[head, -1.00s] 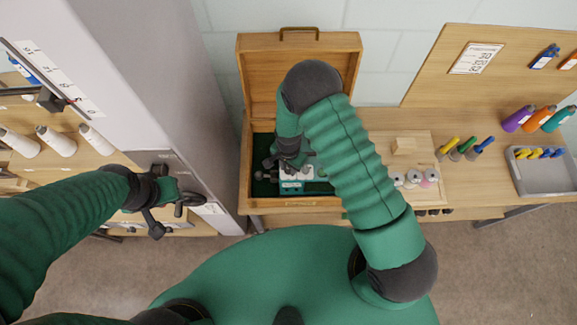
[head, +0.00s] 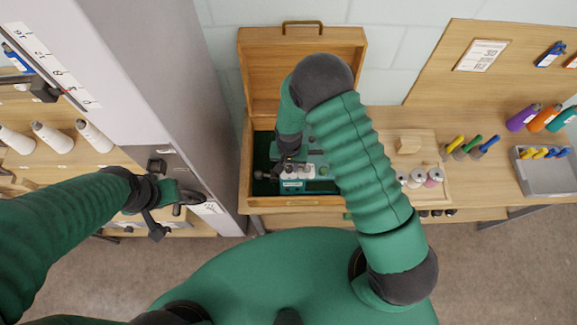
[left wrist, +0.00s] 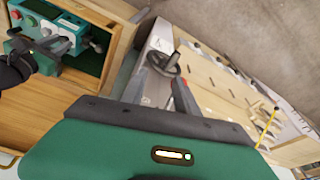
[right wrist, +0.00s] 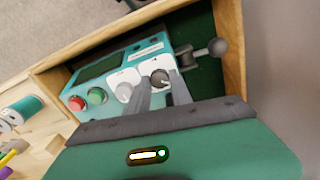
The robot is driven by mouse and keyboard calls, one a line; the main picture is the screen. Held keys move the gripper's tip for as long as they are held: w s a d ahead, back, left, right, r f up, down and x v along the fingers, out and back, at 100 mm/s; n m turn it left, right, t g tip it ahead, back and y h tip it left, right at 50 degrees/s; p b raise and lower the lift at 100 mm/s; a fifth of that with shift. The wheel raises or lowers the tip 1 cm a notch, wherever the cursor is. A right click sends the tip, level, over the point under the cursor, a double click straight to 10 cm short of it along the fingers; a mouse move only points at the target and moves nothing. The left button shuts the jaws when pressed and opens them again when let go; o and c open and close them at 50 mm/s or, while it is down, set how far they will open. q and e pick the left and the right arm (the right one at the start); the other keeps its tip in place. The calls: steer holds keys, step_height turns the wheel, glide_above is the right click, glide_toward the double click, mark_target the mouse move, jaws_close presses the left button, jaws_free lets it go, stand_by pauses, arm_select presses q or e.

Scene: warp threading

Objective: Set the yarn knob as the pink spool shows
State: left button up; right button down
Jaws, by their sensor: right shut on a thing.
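A teal control box (right wrist: 150,50) sits in the open wooden case and also shows in the head view (head: 320,170). It carries a white knob (right wrist: 124,91) and a dark grey knob (right wrist: 160,77). My right gripper (right wrist: 160,88) is shut on the dark grey knob; its fingers partly hide it. I cannot read which knob is the yarn knob. A pink spool (head: 435,176) stands in the tray right of the case, beside paler spools; its marking is too small to read. My left gripper (left wrist: 170,80) is open at a dark handwheel (left wrist: 165,62), fingers apart.
The wooden case (head: 295,205) has its lid raised behind and walls close around my right gripper. Red (right wrist: 77,103) and green (right wrist: 97,96) buttons are near the knobs. A ball-ended lever (right wrist: 217,47) sticks out by the case wall. A tall grey cabinet (head: 150,70) stands left.

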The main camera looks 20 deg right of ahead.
mark_target(289, 167)
steer(key=shift+n+b, duration=0.4)
steer(key=shift+n, duration=0.7)
steer(key=c, duration=1.1)
jaws_free()
steer(key=shift+c, duration=0.2)
steer(key=shift+r, duration=0.1)
steer(key=shift+r, duration=0.35)
step_height(289, 167, up, 16)
steer(key=b, duration=0.3)
